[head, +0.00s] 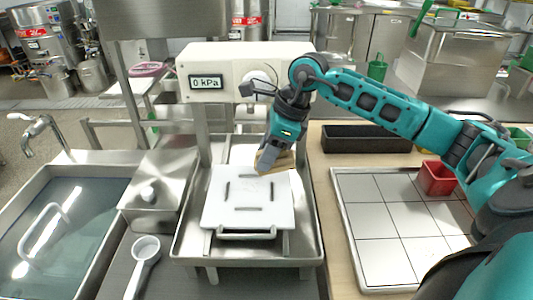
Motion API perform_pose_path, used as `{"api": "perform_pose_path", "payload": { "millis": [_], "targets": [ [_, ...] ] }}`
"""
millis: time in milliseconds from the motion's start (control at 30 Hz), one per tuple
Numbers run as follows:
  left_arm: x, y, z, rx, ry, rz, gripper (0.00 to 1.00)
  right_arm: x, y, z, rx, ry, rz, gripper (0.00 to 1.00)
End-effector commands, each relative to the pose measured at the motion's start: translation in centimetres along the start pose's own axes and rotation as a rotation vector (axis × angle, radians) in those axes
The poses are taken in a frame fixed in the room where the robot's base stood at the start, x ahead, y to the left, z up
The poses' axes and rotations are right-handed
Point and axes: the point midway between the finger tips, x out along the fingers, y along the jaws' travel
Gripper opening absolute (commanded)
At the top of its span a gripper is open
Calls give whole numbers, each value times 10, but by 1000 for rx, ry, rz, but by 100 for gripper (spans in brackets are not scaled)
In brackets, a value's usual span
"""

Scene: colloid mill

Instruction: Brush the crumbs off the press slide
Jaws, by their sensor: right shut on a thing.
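The press slide is a white square plate (218,213) with a bar handle at its front edge, lying in a metal tray (180,252) under the press. Several short dark strips show on its top. I cannot make out crumbs at this size. My right gripper (267,163) reaches down over the plate's back right corner. It is shut on a tan brush (287,160), which is partly hidden by the fingers. I cannot tell whether the brush touches the plate. My left gripper is not in view.
The press head (220,58) with a "0 kPa" display stands behind the plate. A white scoop (145,255) lies left of the tray, beside a water-filled sink (60,235). On the right are a tiled tray (385,220), a red container (437,178) and a black bin (365,139).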

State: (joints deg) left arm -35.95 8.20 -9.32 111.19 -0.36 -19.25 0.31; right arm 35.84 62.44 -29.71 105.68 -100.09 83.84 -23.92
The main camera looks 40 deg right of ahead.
Motion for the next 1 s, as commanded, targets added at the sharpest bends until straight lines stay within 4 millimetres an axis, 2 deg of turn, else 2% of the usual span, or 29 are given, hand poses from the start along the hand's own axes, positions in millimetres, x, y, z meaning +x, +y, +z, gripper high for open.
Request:
{"api": "perform_pose_path", "payload": {
  "millis": [233,533,1000],
  "targets": [
    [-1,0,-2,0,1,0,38,-3,0,1,0,-1,-1,0],
    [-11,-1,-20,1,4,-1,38,-27,0,11,1,0,-1,0],
    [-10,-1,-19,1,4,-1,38,-27,0,11,0,0,-1,0]
  ]
}}
